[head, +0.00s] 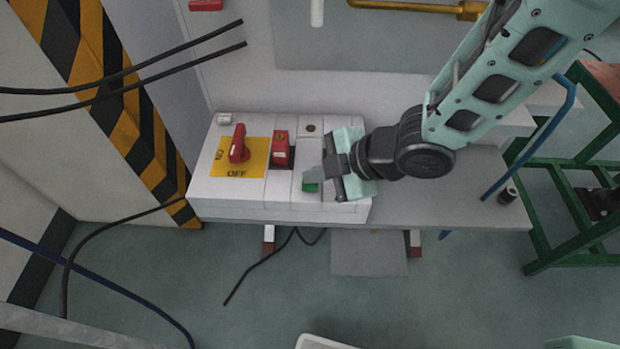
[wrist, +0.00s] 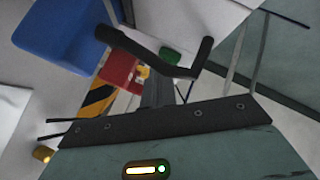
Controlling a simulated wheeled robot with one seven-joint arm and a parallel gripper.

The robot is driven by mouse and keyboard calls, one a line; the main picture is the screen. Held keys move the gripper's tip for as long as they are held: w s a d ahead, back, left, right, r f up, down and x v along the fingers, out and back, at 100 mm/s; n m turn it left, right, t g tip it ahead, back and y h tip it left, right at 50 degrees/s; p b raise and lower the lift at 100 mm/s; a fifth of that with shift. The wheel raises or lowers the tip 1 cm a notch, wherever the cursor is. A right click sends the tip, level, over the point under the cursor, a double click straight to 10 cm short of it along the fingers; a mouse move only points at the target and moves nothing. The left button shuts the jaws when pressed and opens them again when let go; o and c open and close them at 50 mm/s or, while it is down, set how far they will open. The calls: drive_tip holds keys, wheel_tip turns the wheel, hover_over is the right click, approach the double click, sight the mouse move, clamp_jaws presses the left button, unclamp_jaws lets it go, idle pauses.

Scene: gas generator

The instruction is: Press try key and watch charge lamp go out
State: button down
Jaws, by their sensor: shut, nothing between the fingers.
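A white switch box (head: 240,211) stands on the grey-white bench. It carries a red rotary handle (head: 239,145) on a yellow plate marked OFF, and a red switch (head: 281,150) to its right. A green key (head: 310,187) sits near the box's front edge; it also shows in the wrist view (wrist: 170,56). My gripper (head: 322,174) is shut and empty, over the box right beside the green key; I cannot tell whether it touches it. A small dark round fitting (head: 311,128) is behind the key; I cannot tell whether it is the charge lamp or lit.
A striped orange-black post (head: 134,100) stands left of the box, with black cables crossing it. A brass pipe (head: 420,8) runs above. A green frame (head: 556,240) is at the right. The bench right of the box (head: 440,205) is mostly clear.

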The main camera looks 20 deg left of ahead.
drive_tip(key=shift+r+p, duration=0.6)
drive_tip(key=shift+r, duration=0.25)
drive_tip(key=shift+r+p, duration=2.1)
drive_tip(key=shift+r, duration=0.35)
drive_tip(key=shift+r, duration=0.15)
drive_tip(key=d+r+m+t+h+p, duration=0.2)
drive_tip(key=d+r+m+h+p, duration=0.35)
drive_tip(key=d+r+m, duration=0.6)
drive_tip(key=s+d+r+m+g+h+p, duration=0.2)
drive_tip(key=s+d+r+m+h+p, duration=0.1)
drive_tip(key=s+d+r+m, duration=0.4)
drive_tip(key=s+d+r, duration=0.2)
drive_tip(key=s+d, duration=0.2)
drive_tip(key=d, duration=0.1)
drive_tip(key=shift+s+r+g, duration=0.2)
drive_tip(key=shift+r+g, duration=0.05)
drive_tip(key=shift+g, duration=0.15)
